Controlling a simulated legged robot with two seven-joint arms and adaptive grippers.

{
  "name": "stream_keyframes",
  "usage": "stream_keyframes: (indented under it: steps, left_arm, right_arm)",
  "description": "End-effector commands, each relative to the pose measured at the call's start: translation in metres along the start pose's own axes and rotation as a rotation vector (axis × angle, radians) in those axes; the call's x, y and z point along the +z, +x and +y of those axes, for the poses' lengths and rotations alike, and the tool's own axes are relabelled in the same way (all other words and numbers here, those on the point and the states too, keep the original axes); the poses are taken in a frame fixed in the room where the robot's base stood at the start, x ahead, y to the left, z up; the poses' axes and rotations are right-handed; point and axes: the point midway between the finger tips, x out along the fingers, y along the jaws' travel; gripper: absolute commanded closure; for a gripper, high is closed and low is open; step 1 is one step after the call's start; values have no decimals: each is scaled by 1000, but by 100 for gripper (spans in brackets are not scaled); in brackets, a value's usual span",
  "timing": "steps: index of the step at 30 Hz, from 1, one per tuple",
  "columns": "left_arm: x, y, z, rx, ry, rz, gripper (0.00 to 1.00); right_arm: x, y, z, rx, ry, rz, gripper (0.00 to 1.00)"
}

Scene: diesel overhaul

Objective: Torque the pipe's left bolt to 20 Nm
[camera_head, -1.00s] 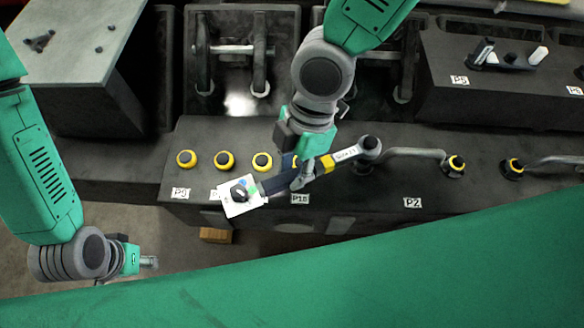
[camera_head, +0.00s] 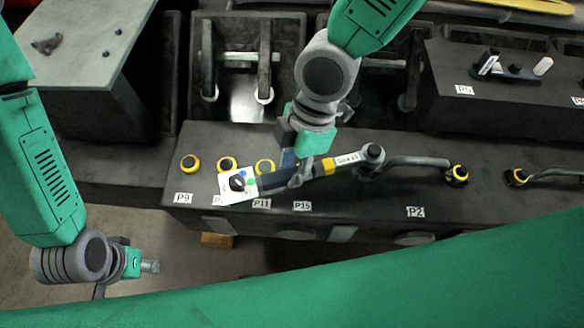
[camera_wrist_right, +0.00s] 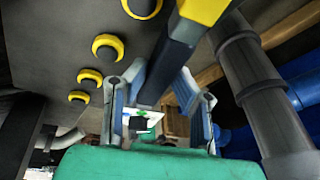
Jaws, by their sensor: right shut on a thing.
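My right gripper (camera_head: 302,176) is shut on a torque wrench (camera_head: 328,166) with a dark handle, a yellow band and a white tag (camera_head: 230,187) at its left end. The wrench's round head sits over the left end of a grey bent pipe (camera_head: 418,161). The pipe's left bolt is hidden under the head. In the right wrist view the dark handle (camera_wrist_right: 172,60) runs between the two fingers (camera_wrist_right: 157,95). The pipe's right end meets a yellow-ringed fitting (camera_head: 457,175). My left gripper (camera_head: 148,266) hangs at lower left, away from the bench; its opening is unclear.
Yellow-ringed black caps (camera_head: 190,163) stand in a row on the dark bench, left of the pipe. Another pipe (camera_head: 550,173) lies at right. A grey-topped block (camera_head: 85,40) stands at upper left, a dark box (camera_head: 490,110) with small tools at upper right.

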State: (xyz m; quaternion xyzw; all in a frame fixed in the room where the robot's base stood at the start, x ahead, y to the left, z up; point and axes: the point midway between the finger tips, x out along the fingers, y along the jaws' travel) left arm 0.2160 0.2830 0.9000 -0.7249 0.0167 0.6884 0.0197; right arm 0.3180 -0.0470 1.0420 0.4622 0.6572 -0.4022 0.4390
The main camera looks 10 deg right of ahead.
Motion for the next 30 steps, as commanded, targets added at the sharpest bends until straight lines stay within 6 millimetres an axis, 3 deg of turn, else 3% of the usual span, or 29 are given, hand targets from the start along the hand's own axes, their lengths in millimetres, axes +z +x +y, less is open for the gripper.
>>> stream_keyframes:
  steps: [30]
  left_arm:
    - [0, 0, 0, 0, 0, 0, 70]
  right_arm:
    - [2, -3, 13, 29, 70, 9, 100]
